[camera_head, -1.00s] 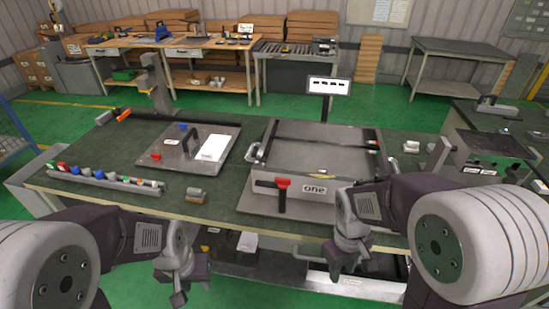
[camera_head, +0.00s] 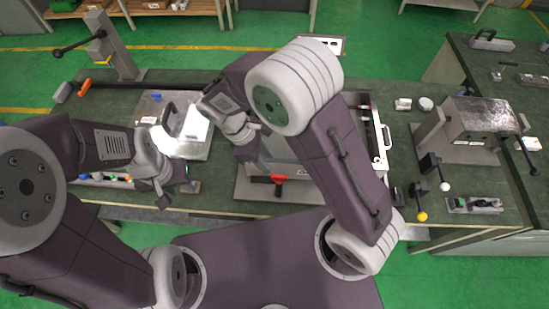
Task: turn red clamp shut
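The red clamp (camera_head: 279,179) is on the front of the grey box (camera_head: 311,186) at the middle of the table. Its red tip shows, with a dark lever to the left and a dark part hanging below. My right arm crosses over the box and hides much of it. My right gripper (camera_head: 248,153) is over the box's left part, above and left of the red clamp in the picture, seemingly apart from it. Its fingers are too small and dark to tell open or shut. My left gripper (camera_head: 164,190) is over the front left of the table, its finger gap unclear.
A plate with a black handle (camera_head: 171,118) lies left of the box. A grey post with a lever (camera_head: 119,55) stands at the back left. A metal box machine (camera_head: 475,120) and ball-ended levers (camera_head: 421,215) are at the right. The tabletop right of the box has some clear room.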

